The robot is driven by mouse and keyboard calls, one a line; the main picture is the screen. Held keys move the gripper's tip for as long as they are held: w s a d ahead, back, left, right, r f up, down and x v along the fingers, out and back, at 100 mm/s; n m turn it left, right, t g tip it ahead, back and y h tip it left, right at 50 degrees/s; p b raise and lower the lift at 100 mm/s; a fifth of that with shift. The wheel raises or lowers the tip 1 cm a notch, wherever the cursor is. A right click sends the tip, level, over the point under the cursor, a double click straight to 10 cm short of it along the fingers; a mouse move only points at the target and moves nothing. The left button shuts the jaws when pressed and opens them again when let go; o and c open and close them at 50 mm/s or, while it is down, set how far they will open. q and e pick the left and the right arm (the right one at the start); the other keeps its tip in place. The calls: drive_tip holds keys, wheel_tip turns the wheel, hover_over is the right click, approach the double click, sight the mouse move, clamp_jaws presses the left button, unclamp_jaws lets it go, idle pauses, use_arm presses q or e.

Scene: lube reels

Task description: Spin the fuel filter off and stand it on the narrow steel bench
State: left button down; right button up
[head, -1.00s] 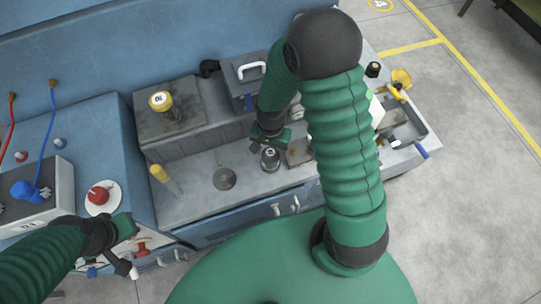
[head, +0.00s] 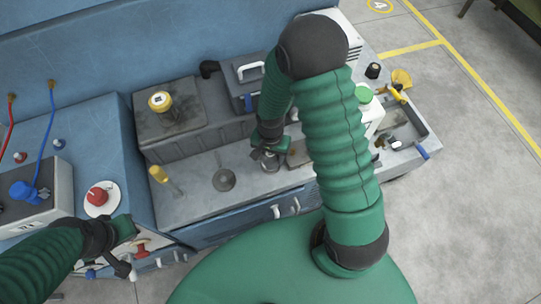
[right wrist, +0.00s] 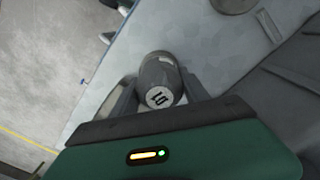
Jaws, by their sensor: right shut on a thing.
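A dark grey cylinder with a white marked end (right wrist: 160,80), which looks like the fuel filter, stands between the fingers of my right gripper (head: 265,152) in the right wrist view. The gripper is shut on it. In the head view the cylinder is mostly hidden under the gripper. It is over the narrow grey bench top (head: 203,197), and I cannot tell whether it still touches something below. My left gripper (head: 125,250) is at the lower left, near the blue cabinet front and away from the bench top.
A round dark disc (head: 224,180) and a yellow-topped post (head: 158,174) are left of my right gripper. A tray (head: 405,125) is at the right. The bench's front left is clear.

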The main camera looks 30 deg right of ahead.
drive_tip(key=n, duration=0.1)
drive_tip(key=n+p, duration=0.1)
drive_tip(key=shift+r+n, duration=0.2)
drive_tip(key=shift+n, duration=0.1)
drive_tip(key=shift+f, duration=0.15)
wheel_tip(320, 180, up, 8)
drive_tip(key=p, duration=0.7)
drive_tip(key=shift+f, duration=0.3)
